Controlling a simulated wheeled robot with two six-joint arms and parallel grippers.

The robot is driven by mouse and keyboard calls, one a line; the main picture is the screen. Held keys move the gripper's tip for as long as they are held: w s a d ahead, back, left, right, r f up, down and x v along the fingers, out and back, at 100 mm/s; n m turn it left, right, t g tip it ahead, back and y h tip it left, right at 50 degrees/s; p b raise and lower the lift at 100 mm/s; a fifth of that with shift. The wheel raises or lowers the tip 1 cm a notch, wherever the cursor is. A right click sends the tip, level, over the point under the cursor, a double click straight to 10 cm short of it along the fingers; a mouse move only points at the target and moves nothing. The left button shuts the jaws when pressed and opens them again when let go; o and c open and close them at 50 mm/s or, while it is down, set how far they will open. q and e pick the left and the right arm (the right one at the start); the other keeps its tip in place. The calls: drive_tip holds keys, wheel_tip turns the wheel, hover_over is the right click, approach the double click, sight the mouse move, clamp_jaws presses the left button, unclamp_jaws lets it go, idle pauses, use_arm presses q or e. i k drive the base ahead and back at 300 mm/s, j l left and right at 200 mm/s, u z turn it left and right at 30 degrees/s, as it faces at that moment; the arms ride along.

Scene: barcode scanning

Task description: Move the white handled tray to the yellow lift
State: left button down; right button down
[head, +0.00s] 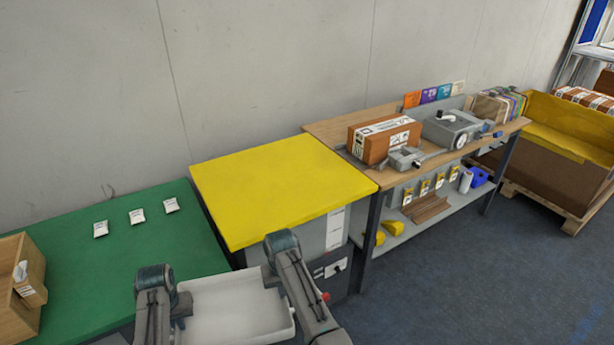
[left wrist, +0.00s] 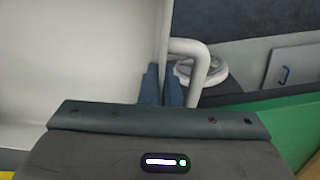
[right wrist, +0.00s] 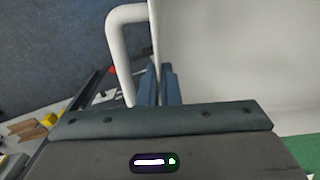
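The white handled tray (head: 238,312) hangs between my two arms at the bottom of the head view, in front of the yellow lift (head: 285,185). The lift's flat yellow top looks empty. In the left wrist view, my left gripper (left wrist: 162,88) is shut on the tray's wall beside a white handle (left wrist: 195,62). In the right wrist view, my right gripper (right wrist: 158,88) is shut on the opposite wall beside the other handle (right wrist: 120,45). The tray's visible inside (right wrist: 235,55) is empty. The fingertips are partly hidden in the head view.
A green table (head: 90,265) with several small white packets (head: 137,216) and a wooden box (head: 22,285) stands left of the lift. A wooden workbench (head: 330,130) with a brown carton (head: 383,140) stands to the right. Open floor (head: 460,270) lies at the right front.

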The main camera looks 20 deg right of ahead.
sight(287, 185)
drive_tip(key=z, duration=2.45)
drive_tip(key=i+z, duration=0.1)
drive_tip(key=z, duration=0.6)
drive_tip(key=i+z, duration=0.15)
drive_tip(key=z, duration=0.2)
drive_tip(key=i+j, duration=0.25)
drive_tip(key=i, duration=0.25)
drive_tip(key=i+j, duration=0.3)
drive_tip(key=i, duration=0.2)
drive_tip(key=i+u, duration=0.6)
drive_tip(key=u, duration=3.4)
drive_tip(key=i+l, duration=0.05)
